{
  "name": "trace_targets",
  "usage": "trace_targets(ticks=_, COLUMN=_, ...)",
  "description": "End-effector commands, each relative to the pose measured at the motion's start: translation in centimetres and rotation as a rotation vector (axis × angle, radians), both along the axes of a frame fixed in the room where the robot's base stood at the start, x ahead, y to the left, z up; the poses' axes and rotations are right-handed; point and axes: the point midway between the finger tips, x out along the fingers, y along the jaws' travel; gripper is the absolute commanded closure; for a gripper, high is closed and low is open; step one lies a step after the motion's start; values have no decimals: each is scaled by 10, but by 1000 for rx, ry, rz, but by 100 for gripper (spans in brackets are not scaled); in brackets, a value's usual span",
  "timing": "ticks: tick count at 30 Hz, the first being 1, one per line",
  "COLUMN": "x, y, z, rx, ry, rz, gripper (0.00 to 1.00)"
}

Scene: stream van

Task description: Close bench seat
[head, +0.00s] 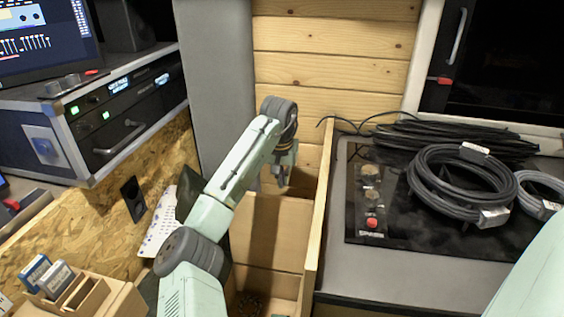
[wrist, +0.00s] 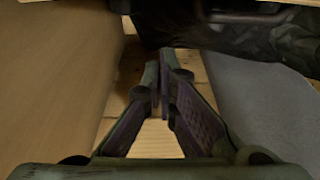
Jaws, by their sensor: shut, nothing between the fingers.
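The bench (head: 268,232) is a light wooden box low in the middle of the head view. It looks open at the top, with small items deep inside. A tall thin wooden panel (head: 322,195) stands upright along its right side, seen nearly edge-on; it looks like the raised seat. My gripper (head: 281,180) points down over the far part of the box, left of this panel. In the wrist view my gripper (wrist: 163,82) is shut and empty, between a tan wooden surface (wrist: 55,75) and a grey one (wrist: 265,110). I cannot tell whether it touches either.
A grey counter (head: 408,272) on the right carries a dark hob (head: 420,225) and coiled cables (head: 460,185). A grey upright panel (head: 212,80) and an equipment rack (head: 120,110) stand on the left. A plank wall (head: 330,55) closes the back.

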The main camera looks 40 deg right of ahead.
Motion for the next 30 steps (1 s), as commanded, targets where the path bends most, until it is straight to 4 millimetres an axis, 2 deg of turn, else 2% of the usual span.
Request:
trace_targets(ticks=6, x=-15, y=19, z=2, rx=-1, ry=-2, rz=-2, gripper=100)
trace_targets(ticks=12, x=-24, y=29, z=2, rx=-1, ry=-1, rz=-1, gripper=100)
trace_targets(ticks=30, x=-21, y=30, z=1, rx=-20, ry=-15, rz=0, gripper=100)
